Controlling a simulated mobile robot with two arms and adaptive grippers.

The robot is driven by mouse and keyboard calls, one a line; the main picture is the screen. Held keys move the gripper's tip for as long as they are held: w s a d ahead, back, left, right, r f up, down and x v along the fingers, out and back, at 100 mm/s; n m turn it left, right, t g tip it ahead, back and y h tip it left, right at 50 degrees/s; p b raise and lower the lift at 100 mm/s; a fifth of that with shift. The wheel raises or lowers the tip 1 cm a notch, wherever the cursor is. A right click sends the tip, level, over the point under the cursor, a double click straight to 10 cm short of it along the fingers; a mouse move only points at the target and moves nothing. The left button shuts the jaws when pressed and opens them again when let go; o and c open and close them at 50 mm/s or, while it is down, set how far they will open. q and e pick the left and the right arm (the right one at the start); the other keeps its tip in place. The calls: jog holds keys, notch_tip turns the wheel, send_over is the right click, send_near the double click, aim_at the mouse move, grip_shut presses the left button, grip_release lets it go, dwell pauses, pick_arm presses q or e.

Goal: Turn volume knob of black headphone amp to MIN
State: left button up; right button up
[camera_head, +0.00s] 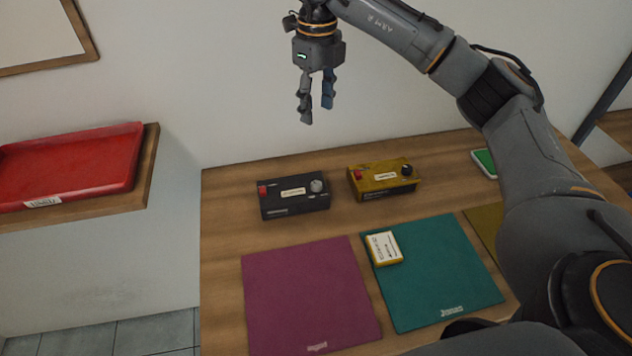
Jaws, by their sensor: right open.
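The black headphone amp (293,198) sits on the wooden table near its back left. It has a grey volume knob (317,186) at its right end, a red switch (263,190) at its left and a pale label between them. The knob's pointer is too small to read. My right gripper (316,115) hangs above the amp, fingers pointing down, open and empty, apart from the amp. My left gripper is not in view.
A yellow amp (385,179) with a black knob stands just right of the black one. A magenta mat (310,295) and a teal mat (445,285) with a small yellow-and-white box (384,248) lie in front. A red tray (70,165) rests on a shelf at left.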

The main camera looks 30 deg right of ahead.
jog(key=b, duration=0.7)
send_over(317, 183)
notch_tip(317, 183, down, 8)
notch_tip(317, 183, down, 14)
jog(key=p, duration=0.4)
jog(key=shift+r, duration=0.2)
jog(key=shift+c, duration=0.3)
grip_shut()
